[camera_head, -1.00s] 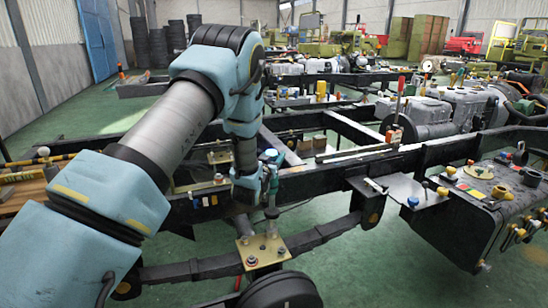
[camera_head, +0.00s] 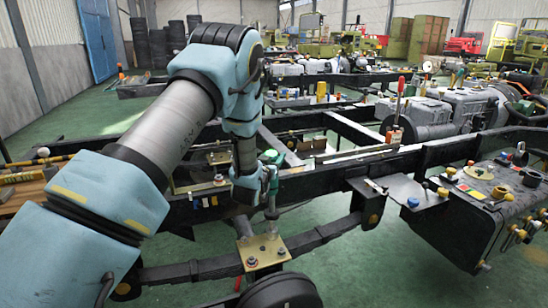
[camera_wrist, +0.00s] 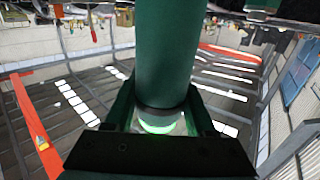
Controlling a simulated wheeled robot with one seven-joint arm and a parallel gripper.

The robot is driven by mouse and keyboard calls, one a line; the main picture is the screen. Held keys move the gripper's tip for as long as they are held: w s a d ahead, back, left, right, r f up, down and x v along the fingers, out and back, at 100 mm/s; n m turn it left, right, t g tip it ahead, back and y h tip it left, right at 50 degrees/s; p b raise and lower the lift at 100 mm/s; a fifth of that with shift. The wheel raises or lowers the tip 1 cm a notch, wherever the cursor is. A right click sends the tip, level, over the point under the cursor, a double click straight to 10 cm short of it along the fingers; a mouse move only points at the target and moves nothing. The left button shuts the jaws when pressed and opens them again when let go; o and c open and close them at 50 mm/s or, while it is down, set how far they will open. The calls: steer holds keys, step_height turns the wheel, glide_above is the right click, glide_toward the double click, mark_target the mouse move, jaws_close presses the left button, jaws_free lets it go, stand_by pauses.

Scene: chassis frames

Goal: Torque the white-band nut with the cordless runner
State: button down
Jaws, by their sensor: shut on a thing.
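My gripper (camera_head: 262,187) is shut on the green cordless runner (camera_head: 272,168), above the brass-coloured plate in the head view. The runner stands about upright, its thin grey shank (camera_head: 271,212) pointing down at the plate (camera_head: 264,243). In the wrist view the runner's green body (camera_wrist: 168,50) fills the middle between my fingers (camera_wrist: 160,108), and a ring on it glows green. Nuts show on the plate: one at its front left (camera_head: 252,262) and one at its right (camera_head: 281,252). I cannot tell which has the white band, or whether the shank touches a nut.
The plate sits on the dark leaf spring (camera_head: 325,231) beside the black chassis rail (camera_head: 310,184). A dark tank (camera_head: 470,215) with small parts on top is at the right. A small shelf (camera_head: 408,190) holds a blue cap. Green floor is open below.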

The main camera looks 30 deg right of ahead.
steer(key=shift+d+r, duration=0.1)
steer(key=shift+r, duration=1.5)
steer(key=shift+w+r+p, duration=0.1)
steer(key=shift+p, duration=0.25)
steer(key=shift+r+p, duration=0.95)
steer(key=shift+r, duration=1.45)
